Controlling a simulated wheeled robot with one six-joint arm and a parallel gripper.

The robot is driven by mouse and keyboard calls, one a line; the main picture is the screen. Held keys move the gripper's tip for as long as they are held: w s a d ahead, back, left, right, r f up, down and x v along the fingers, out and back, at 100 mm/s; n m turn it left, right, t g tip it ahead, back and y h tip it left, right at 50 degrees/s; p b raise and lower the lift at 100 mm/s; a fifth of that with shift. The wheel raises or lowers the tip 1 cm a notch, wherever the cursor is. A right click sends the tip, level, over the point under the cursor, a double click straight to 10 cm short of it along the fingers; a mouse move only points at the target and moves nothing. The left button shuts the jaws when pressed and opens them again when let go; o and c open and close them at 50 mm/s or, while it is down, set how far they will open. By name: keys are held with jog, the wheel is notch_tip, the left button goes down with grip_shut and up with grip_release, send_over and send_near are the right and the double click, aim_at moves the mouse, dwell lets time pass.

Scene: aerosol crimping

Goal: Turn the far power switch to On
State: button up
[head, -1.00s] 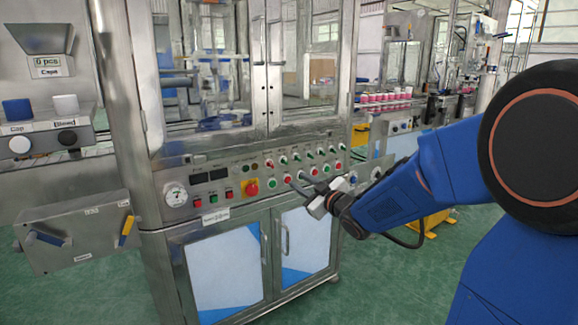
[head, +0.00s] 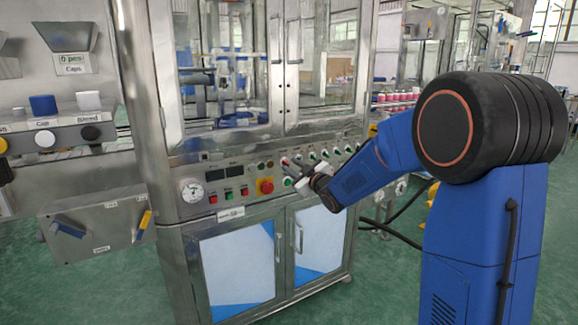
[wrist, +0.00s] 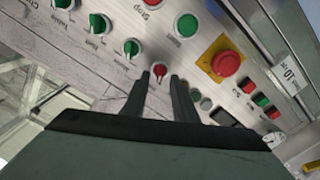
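A small red rotary switch (wrist: 159,72) on the steel control panel sits at my fingertips in the wrist view. Its handle appears roughly in line with my fingers; its label is too small to read, so I cannot confirm it is the power switch. It also shows as a red knob in the head view (head: 284,160), just above my gripper. My gripper (wrist: 161,78) is open, one finger on each side of the red switch; whether they touch it I cannot tell. In the head view my gripper (head: 291,174) is close to the panel front.
Green rotary switches (wrist: 131,47) continue the row. A green button (wrist: 186,25) and a red emergency stop on a yellow plate (wrist: 226,62) are nearby; the stop also shows in the head view (head: 265,186). Cabinet doors (head: 235,264) are below, glass doors above.

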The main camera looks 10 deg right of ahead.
aim_at(286, 163)
jog(key=shift+x, duration=1.35)
grip_shut()
jog(key=shift+m, duration=0.3)
jog(key=m, duration=1.1)
jog(key=shift+d, duration=0.2)
jog(key=shift+m, duration=0.3)
